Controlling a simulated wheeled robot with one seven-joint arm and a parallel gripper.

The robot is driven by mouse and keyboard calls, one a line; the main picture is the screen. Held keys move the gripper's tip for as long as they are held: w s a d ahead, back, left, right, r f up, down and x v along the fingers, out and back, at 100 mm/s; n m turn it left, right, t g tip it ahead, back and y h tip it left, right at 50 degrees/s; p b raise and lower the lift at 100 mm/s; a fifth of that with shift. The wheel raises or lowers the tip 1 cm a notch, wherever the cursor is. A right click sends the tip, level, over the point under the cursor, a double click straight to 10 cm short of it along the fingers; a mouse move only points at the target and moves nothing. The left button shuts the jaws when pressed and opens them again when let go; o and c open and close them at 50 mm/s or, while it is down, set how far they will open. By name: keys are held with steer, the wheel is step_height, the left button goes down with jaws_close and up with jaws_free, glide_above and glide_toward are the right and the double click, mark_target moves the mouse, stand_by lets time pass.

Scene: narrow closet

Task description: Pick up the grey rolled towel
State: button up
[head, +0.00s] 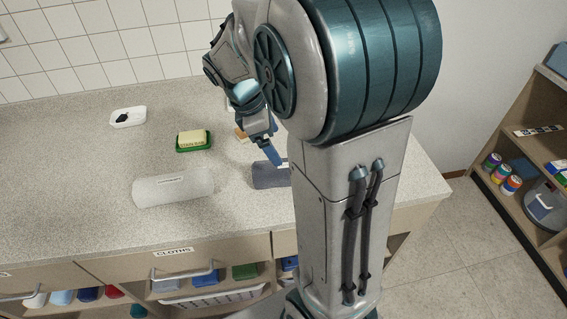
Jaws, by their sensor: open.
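A dark bluish-grey rolled bundle (268,175), which looks like the grey rolled towel, lies on the speckled counter. Its right end is hidden behind my arm. My gripper (272,154) points down just above and behind the bundle, with a blue finger close to its upper edge. The gripper is open. I cannot tell whether the finger touches the bundle, and the other finger is not clearly seen. A larger whitish roll (173,188) with a small label lies apart to the left.
A yellow sponge on a green tray (193,141) and a white dish (128,117) with a dark item stand behind. A small tan item (240,134) is near my gripper. A tiled wall (120,40) closes the back. The counter's front left is clear.

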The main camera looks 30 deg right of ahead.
mark_target(265, 175)
steer(key=shift+n, duration=0.3)
steer(key=x, duration=0.8)
steer(key=shift+w+d+f, duration=0.2)
steer(key=shift+d+f, duration=0.1)
steer(key=shift+f, duration=0.05)
steer(key=shift+w+a+p+x, duration=0.1)
steer(key=shift+w+p+x, duration=0.05)
steer(key=shift+x, duration=0.7)
steer(key=shift+w+a+p+x, duration=0.1)
steer(key=shift+p+x, duration=0.05)
steer(key=shift+x, duration=0.75)
steer(key=shift+w+p+x, duration=0.15)
steer(key=shift+x, duration=0.7)
steer(key=shift+f, duration=0.15)
steer(key=c, duration=1.2)
